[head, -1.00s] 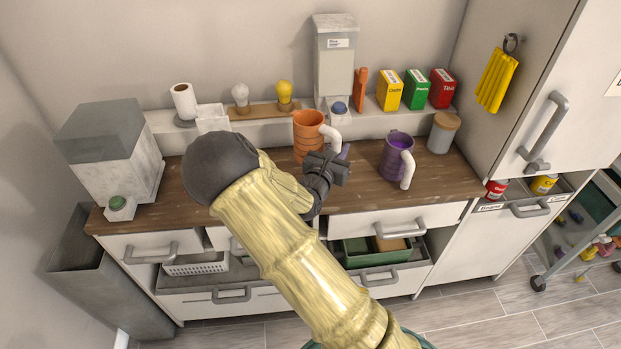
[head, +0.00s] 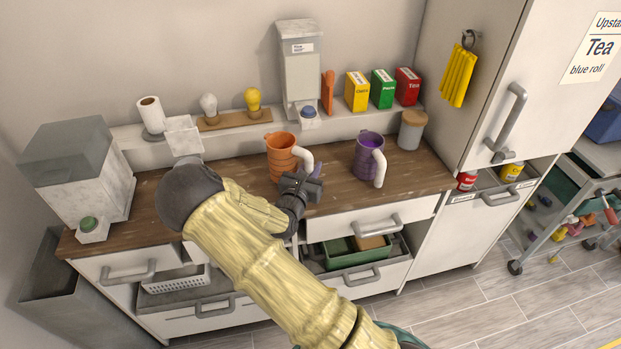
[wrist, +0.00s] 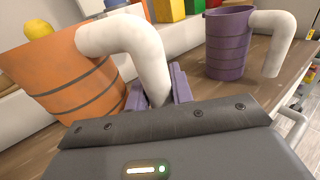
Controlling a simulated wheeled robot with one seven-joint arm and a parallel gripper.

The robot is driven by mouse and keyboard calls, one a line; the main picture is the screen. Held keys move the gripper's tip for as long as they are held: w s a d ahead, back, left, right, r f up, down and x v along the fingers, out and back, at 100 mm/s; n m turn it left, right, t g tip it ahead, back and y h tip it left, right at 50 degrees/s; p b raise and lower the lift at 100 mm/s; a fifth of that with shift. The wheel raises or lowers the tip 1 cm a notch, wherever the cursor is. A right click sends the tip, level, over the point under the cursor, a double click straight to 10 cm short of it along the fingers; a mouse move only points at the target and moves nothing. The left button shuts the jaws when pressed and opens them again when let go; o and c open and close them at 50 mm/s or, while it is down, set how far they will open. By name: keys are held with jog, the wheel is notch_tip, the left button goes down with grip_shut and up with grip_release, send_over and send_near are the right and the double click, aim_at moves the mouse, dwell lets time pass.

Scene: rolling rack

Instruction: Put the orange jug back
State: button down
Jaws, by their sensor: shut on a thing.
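The orange jug (head: 283,157) stands upright at the counter's middle, with a thick white handle (head: 305,158) on its right side. In the wrist view the orange jug (wrist: 72,75) fills the left, and its white handle (wrist: 140,50) runs down between my purple fingers. My gripper (head: 310,187) is shut on this handle; in the wrist view the gripper (wrist: 158,92) hides the handle's lower end. I cannot tell whether the jug's base touches the counter. A purple jug (head: 368,155) with a white handle stands to the right; it also shows in the wrist view (wrist: 228,48).
The wooden counter (head: 420,175) has bare room right of the purple jug. A raised back shelf holds a dispenser (head: 300,70), several coloured boxes (head: 382,88) and bulbs (head: 253,100). An open drawer (head: 375,225) juts below the counter.

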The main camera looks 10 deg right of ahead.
jog(key=shift+w+f, duration=0.1)
jog(key=shift+f, duration=1.95)
jog(key=shift+d+f, duration=0.15)
jog(key=shift+d, duration=0.05)
jog(key=c, duration=1.2)
grip_release()
jog(key=shift+a, duration=0.25)
jog(key=shift+s, duration=0.2)
